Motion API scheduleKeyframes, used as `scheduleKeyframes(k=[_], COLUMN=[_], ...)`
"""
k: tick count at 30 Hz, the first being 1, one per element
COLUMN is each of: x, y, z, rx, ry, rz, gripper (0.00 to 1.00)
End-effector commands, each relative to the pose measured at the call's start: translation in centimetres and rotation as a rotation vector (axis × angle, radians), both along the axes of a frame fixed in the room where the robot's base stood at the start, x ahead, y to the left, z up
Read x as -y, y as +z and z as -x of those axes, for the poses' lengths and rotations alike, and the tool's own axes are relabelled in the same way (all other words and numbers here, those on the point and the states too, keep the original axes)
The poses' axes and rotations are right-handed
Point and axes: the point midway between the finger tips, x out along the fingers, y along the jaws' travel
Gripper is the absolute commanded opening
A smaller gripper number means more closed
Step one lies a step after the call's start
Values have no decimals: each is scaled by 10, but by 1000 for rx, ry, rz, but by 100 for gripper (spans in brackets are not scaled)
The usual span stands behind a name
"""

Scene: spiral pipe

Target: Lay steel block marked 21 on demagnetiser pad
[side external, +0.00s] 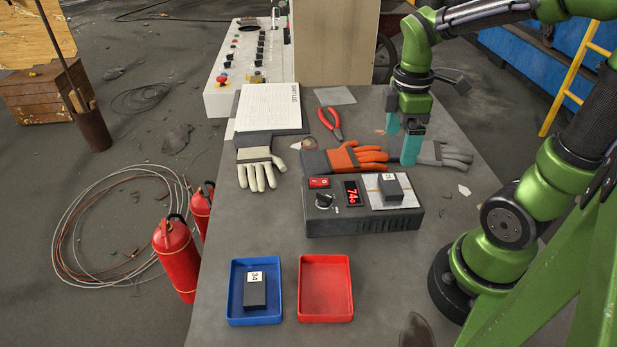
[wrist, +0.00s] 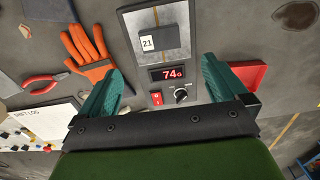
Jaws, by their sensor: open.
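The steel block marked 21 (side external: 391,188) is a small dark block with a white label, lying on the light pad (side external: 376,202) on top of the grey demagnetiser box (side external: 350,222). In the wrist view the block (wrist: 159,39) lies on the pad (wrist: 133,22), ahead of my fingers. My gripper (side external: 402,148) is open and empty, with teal fingers, above the table behind the box. It also shows in the wrist view (wrist: 162,85), with the block and the red display (wrist: 172,73) seen between the fingers. The display appears to read 74 and a smaller character.
A blue tray (side external: 234,312) holds a dark block marked 34 (side external: 255,291); a red tray (side external: 325,315) beside it is empty.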

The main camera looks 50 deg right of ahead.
Motion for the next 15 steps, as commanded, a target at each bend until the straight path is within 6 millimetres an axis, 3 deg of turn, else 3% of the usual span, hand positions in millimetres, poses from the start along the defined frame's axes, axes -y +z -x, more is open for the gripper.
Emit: scheduleKeyframes(k=[8, 15], x=[-12, -62], y=[21, 45], z=[-1, -4], rx=[69, 326], ry=[-104, -578], rz=[-8, -164], gripper=[100, 100])
